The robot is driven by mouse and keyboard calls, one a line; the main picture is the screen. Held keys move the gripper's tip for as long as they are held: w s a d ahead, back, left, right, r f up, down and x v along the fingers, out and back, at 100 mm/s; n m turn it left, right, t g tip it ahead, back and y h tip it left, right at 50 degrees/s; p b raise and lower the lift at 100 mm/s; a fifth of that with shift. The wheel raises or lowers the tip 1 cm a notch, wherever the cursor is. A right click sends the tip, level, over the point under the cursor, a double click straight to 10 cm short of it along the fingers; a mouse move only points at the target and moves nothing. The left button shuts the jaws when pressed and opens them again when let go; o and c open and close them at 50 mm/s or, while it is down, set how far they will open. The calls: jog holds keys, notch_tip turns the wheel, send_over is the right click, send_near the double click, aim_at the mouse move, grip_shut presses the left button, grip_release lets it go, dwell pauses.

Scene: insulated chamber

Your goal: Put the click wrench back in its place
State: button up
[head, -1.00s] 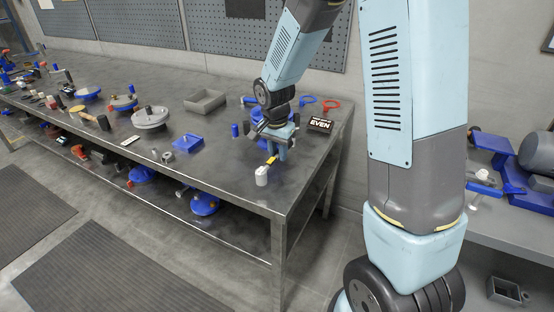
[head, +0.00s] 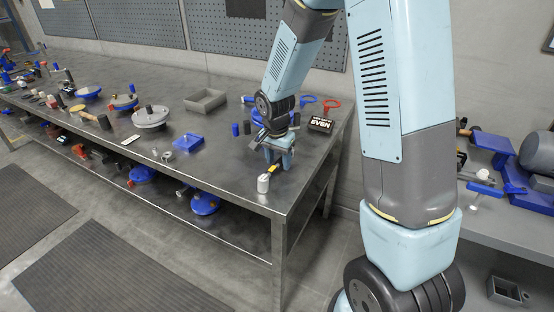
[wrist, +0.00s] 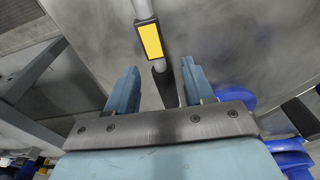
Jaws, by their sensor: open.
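What looks like the click wrench is a slim grey tool with a yellow patch on a dark band (wrist: 150,40) in the wrist view. The yellow patch also shows in the head view (head: 273,170) near the bench's front right corner, in line with a white cylindrical piece (head: 263,184); I cannot tell whether they are one piece. My gripper (wrist: 157,88) is open, with one blue finger on each side of the tool's dark shaft and gaps showing beside it. In the head view my gripper (head: 279,160) points down at the bench. The wrench's place cannot be made out.
The steel bench (head: 225,175) is bare around the gripper's left. Behind the gripper stand a black sign reading EVEN (head: 321,125) and a red ring-handled item (head: 332,104).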

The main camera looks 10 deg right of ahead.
aim_at(276, 165)
notch_tip(276, 165, up, 11)
jog(key=s, duration=0.1)
jog(key=s+d+r+n+t, duration=0.25)
jog(key=s+d+r, duration=0.35)
jog(key=s+r, duration=0.5)
jog(key=s+d+r+n+t, duration=0.1)
jog(key=s+d+r+n, duration=0.1)
jog(key=s, duration=0.4)
jog(key=s+d+r+n+t, duration=0.1)
jog(key=s+r+n, duration=0.2)
jog(key=s, duration=0.3)
jog(key=shift+s+d+r+y, duration=0.15)
jog(key=shift+s+d+y, duration=0.25)
jog(key=shift+n, duration=0.25)
